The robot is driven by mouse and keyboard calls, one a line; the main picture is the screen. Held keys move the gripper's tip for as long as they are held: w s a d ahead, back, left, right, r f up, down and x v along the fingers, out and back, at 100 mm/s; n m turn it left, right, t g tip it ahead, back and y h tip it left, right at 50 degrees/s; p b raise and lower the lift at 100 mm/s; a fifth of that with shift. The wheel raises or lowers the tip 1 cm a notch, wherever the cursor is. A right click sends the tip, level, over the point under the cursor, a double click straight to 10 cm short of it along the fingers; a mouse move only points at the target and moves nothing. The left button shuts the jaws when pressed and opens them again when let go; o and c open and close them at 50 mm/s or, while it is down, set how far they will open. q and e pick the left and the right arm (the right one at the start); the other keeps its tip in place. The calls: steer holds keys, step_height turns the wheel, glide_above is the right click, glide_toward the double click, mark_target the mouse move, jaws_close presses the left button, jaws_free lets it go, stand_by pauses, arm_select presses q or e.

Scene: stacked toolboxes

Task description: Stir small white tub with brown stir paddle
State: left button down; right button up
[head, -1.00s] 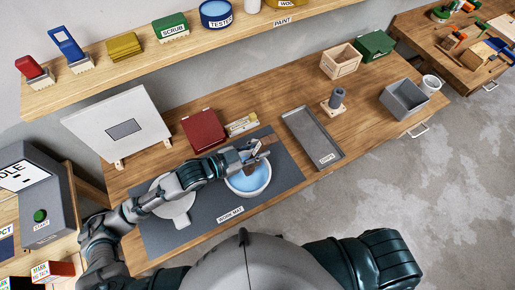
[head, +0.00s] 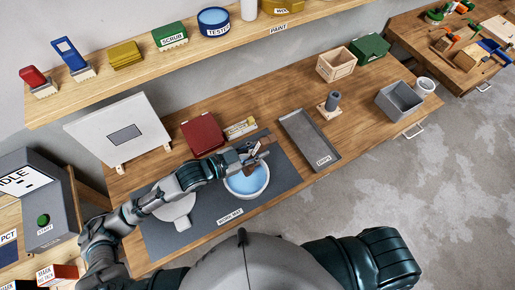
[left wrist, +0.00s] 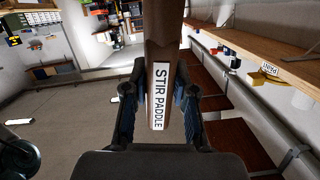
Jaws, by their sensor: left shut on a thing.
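The small white tub (head: 267,187) stands on the grey work mat and holds light blue liquid. My left gripper (head: 250,156) is over the tub's far side, shut on the brown stir paddle (head: 250,170). The paddle's lower part reaches down into the tub; its tip cannot be made out. In the left wrist view the paddle (left wrist: 161,50), labelled STIR PADDLE, stands between the two fingers of the left gripper (left wrist: 160,100). My right gripper is not in view.
A round grey lid (head: 176,206) lies left of the tub on the work mat (head: 215,205). A grey tray (head: 309,140) lies to the right. A red box (head: 202,132) and a small labelled item (head: 240,128) sit behind. A shelf (head: 190,62) runs above the bench.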

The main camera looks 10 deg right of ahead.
mark_target(257, 142)
arm_select(q)
steer(key=shift+r+p, duration=2.45)
steer(key=shift+r, duration=0.2)
steer(key=shift+f, duration=0.1)
